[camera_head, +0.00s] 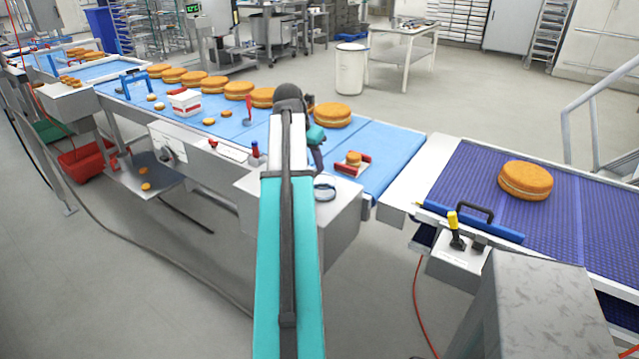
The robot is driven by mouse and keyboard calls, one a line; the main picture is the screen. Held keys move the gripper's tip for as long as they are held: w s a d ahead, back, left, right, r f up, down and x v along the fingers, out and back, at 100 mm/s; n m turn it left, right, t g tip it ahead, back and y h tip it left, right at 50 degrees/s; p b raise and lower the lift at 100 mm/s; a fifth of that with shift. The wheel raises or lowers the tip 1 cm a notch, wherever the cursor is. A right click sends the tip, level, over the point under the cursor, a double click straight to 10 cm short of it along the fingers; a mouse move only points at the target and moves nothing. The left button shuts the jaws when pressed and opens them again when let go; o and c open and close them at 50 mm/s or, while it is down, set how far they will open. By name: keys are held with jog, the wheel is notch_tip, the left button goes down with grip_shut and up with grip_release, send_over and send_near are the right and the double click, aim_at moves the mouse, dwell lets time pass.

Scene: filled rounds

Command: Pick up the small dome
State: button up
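Several small tan domes lie on the blue belt left of my arm, among them one (209,121) near the belt's front edge and one (254,117) further right. Another small round piece (353,158) sits in a red and white holder (350,169) right of my arm. I cannot tell which one the task means. My gripper (318,157) is mostly hidden behind my arm, over the belt just left of that holder. Its fingers are too small and covered to show whether they are open or hold anything.
Large filled rounds (333,115) line the belt's far side; another (525,180) lies on the purple belt (590,230). A white tub (185,103), a blue frame (137,84) and a red-handled tool (248,110) stand on the blue belt (385,145).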

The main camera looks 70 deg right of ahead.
jog(key=shift+x, duration=1.3)
grip_shut()
